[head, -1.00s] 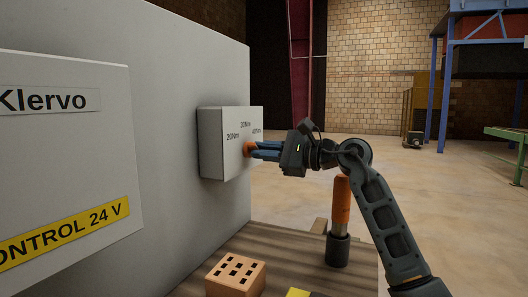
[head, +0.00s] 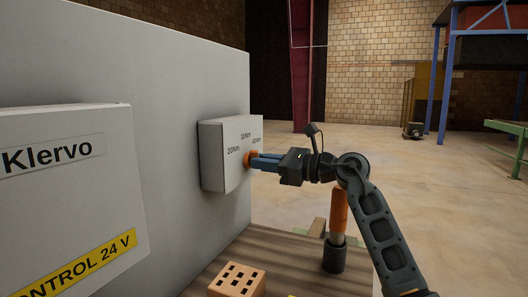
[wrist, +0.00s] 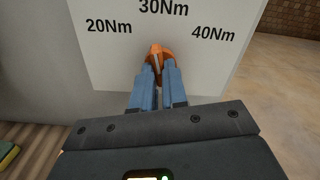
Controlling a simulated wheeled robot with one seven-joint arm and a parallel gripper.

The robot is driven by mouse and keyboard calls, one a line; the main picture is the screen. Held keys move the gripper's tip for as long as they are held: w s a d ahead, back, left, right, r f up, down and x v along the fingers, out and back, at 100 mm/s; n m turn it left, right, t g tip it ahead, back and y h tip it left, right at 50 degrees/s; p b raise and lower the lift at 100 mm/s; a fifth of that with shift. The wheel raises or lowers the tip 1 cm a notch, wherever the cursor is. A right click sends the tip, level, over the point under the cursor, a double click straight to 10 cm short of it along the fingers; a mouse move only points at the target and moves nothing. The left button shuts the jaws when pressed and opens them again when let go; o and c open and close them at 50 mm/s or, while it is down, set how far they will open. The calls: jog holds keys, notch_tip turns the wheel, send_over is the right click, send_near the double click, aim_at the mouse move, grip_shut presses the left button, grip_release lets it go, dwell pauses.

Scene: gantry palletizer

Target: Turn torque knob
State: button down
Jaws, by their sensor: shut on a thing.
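The torque knob (head: 249,159) is orange and sits on the front face of a white box (head: 212,160) on the grey wall panel. The labels 20Nm (wrist: 109,26), 30Nm (wrist: 163,6) and 40Nm (wrist: 213,33) are printed around it. My gripper (wrist: 157,70) is shut on the knob, one blue finger on each side; it also shows in the head view (head: 256,160). The knob has a pale line on it in the wrist view, but I cannot tell surely which label it faces.
A control cabinet (head: 60,220) marked Klervo stands out at the left. Below the arm is a wooden bench (head: 285,262) with a perforated block (head: 238,280) and an orange-handled tool (head: 337,225) in a dark holder.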

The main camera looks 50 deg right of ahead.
jog(key=shift+m+p, duration=5.15)
jog(key=shift+m, duration=1.25)
jog(key=shift+d, duration=0.1)
jog(key=c, duration=1.2)
grip_release()
jog(key=shift+o, duration=0.2)
jog(key=b+v, duration=0.2)
jog(key=v, duration=0.5)
jog(key=shift+s, duration=0.35)
jog(key=shift+d, duration=0.1)
